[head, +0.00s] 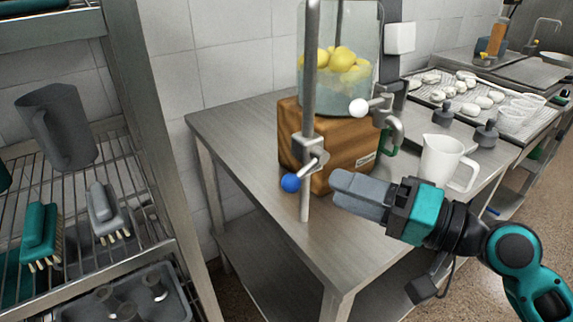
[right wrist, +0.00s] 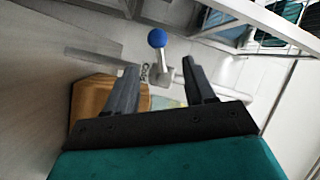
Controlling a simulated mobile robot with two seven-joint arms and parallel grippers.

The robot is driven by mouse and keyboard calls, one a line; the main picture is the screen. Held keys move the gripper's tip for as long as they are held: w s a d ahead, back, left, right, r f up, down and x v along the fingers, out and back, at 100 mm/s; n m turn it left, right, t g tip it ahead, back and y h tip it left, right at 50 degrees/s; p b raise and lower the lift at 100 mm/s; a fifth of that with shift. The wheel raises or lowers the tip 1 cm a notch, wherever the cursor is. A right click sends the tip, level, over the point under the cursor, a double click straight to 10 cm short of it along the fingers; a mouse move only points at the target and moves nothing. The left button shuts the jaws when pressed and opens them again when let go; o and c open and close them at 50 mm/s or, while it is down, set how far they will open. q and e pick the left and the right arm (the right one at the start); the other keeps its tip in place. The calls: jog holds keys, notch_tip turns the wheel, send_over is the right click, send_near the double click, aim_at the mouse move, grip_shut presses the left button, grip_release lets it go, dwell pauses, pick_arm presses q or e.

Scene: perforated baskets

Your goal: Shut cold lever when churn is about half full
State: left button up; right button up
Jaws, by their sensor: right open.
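The blue knob (right wrist: 157,38) also shows in the right wrist view, beyond and between my fingertips. A second lever with a white knob (head: 358,107) is higher and to the right. My right gripper (head: 338,187) is in front of the crate, to the right of the blue knob. In the right wrist view its two fingers (right wrist: 159,64) are apart with nothing held. No vessel clearly recognisable as a churn shows, so its fill level cannot be told. My left gripper is out of view.
A glass container of lemons (head: 341,72) stands on the wooden crate (head: 345,150), on a steel table (head: 240,125). A white jug (head: 441,158) stands beyond my right gripper. A wire rack at left holds a dark jug (head: 58,128) and brushes.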

aim_at(304, 172)
jog(key=p+x, duration=0.1)
jog(key=x, duration=0.9)
jog(key=shift+f, duration=0.1)
grip_shut()
